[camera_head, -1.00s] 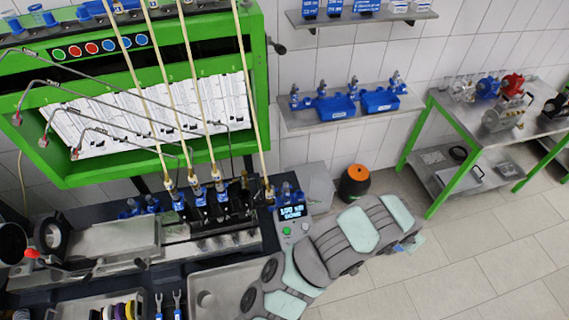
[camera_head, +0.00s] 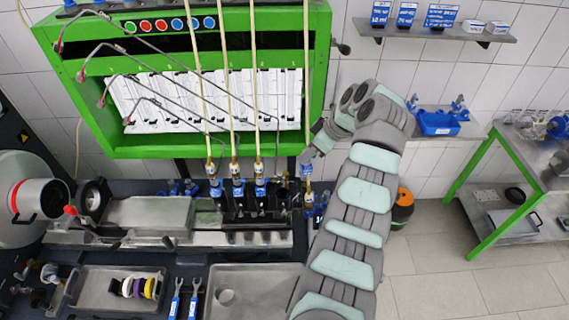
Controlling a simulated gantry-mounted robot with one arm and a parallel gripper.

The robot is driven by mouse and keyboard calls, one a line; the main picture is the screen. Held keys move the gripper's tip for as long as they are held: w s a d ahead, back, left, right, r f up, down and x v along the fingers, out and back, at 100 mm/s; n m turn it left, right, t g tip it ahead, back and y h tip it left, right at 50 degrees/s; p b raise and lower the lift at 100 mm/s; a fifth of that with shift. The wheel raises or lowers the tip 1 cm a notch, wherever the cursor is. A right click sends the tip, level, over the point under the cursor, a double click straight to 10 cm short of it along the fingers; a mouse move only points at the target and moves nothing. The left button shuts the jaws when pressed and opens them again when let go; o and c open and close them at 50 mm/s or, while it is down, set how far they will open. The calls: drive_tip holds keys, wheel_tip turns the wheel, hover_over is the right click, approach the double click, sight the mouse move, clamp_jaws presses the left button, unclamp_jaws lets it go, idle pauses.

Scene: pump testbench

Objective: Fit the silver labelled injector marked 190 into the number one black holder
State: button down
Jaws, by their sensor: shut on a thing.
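My gripper (camera_head: 314,156) is at the end of my arm, just right of the black holders. It is shut on a small silver part with a blue label (camera_head: 306,170), which looks like an injector. Its number is too small to read, and the fingers partly hide it. The row of black holders (camera_head: 268,214) is on the bench below the green cabinet. Blue-labelled injectors (camera_head: 238,188) stand upright in some of them, under pale hoses. The held part is above and to the right of the row. The holder numbers cannot be read.
A pale hose (camera_head: 306,60) hangs close to my gripper, with its brass end (camera_head: 309,198) below. The green cabinet (camera_head: 322,75) stands close behind. A wall shelf with blue trays (camera_head: 437,123) is to the right. A metal tray (camera_head: 255,290) lies in front.

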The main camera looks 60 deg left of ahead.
drive_tip(key=s+a+f+n+g+h, duration=0.1)
drive_tip(key=s+f+n, duration=0.2)
drive_tip(key=s, duration=0.3)
drive_tip(key=shift+s+a+f+n, duration=0.3)
drive_tip(key=shift+s+a+f, duration=0.1)
drive_tip(key=shift+f, duration=0.4)
drive_tip(key=shift+b, duration=1.25)
idle(0.8)
wheel_tip(320, 180, down, 2)
drive_tip(key=shift+f+b, duration=0.15)
drive_tip(key=shift+b, duration=0.8)
drive_tip(key=shift+w+b, duration=0.1)
drive_tip(key=shift+b, duration=0.85)
idle(0.9)
